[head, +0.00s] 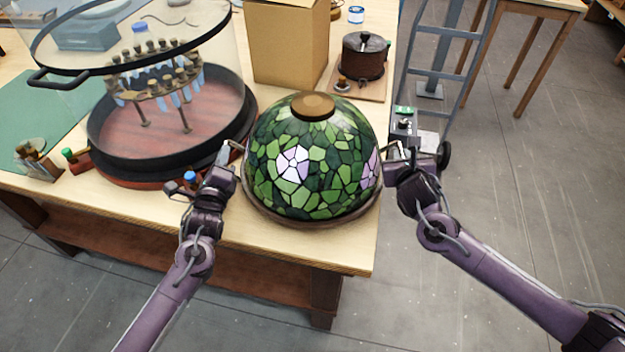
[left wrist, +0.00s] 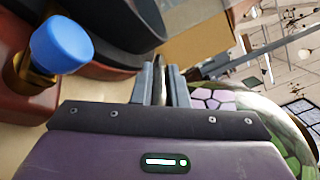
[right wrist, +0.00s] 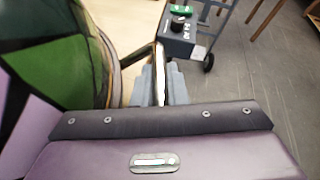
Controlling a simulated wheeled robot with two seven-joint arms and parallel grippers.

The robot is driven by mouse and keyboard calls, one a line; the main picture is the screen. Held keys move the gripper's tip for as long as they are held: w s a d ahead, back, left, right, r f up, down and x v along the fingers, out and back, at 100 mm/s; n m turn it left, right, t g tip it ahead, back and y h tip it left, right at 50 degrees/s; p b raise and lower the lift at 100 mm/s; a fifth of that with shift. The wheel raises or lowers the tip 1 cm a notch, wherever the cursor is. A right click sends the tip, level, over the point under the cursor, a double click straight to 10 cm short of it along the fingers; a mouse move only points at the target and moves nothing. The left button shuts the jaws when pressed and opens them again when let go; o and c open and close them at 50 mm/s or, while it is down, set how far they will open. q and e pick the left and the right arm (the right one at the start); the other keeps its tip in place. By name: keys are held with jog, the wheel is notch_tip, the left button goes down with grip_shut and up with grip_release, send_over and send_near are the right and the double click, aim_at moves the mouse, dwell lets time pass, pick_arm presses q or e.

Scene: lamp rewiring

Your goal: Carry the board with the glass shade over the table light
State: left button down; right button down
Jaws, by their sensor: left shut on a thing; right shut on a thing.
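The glass shade (head: 312,160) is a dome of green leaf panes with pale lilac flowers and a brown cap. It sits upright on a round brown board (head: 312,222) near the table's front right corner. I cannot tell if the board touches the table. My left gripper (head: 231,156) is shut on the board's left handle, and my right gripper (head: 391,156) is shut on its right handle. The shade also shows in the left wrist view (left wrist: 214,98) and the right wrist view (right wrist: 60,55). I cannot identify the table light.
A large round dark-red tray (head: 150,165) under a clear cover stands left, holding a ring of blue-tipped parts. A cardboard box (head: 287,40) and brown pot (head: 363,58) stand behind the shade. A blue-capped item (head: 190,178) is near my left gripper. A grey ladder-like frame (head: 440,75) stands right.

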pick_arm(q)
jog(key=shift+a+f+b, duration=0.2)
jog(key=shift+f+b, duration=0.35)
jog(key=shift+b, duration=0.1)
pick_arm(e)
jog(key=shift+w+d+f, duration=0.1)
jog(key=shift+f, duration=0.55)
pick_arm(q)
jog(key=c, duration=1.8)
grip_release()
jog(key=shift+f, duration=0.15)
pick_arm(e)
jog(key=c, duration=1.8)
grip_release()
jog(key=shift+f, duration=0.1)
pick_arm(q)
jog(key=o, duration=0.4)
jog(key=shift+s+d, duration=0.1)
jog(key=shift+s, duration=0.05)
jog(key=shift+c, duration=0.2)
pick_arm(e)
jog(key=o, duration=0.3)
jog(key=shift+s, duration=0.25)
jog(key=shift+o, duration=0.2)
jog(key=shift+w, duration=0.1)
